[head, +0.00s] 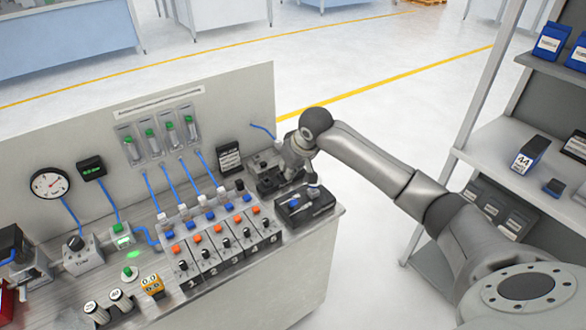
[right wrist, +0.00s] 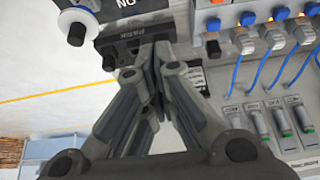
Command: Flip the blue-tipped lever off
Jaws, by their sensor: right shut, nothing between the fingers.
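A black switch box (head: 318,209) sits at the right end of the panel bench. A blue-tipped lever (head: 291,202) is on its left part, and a second, darker-tipped lever (head: 313,190) is further right. My right gripper (head: 268,180) points down just behind and left of the box, apart from the levers. In the right wrist view its fingers (right wrist: 150,48) are together and empty. My left gripper is not in view.
Numbered switches with orange and blue connectors (head: 215,225) stand left of my right gripper. Blue cables (head: 200,170) run up to clear tubes (head: 155,135) on the back panel. A shelf rack (head: 500,155) stands at right, with open floor between it and the bench.

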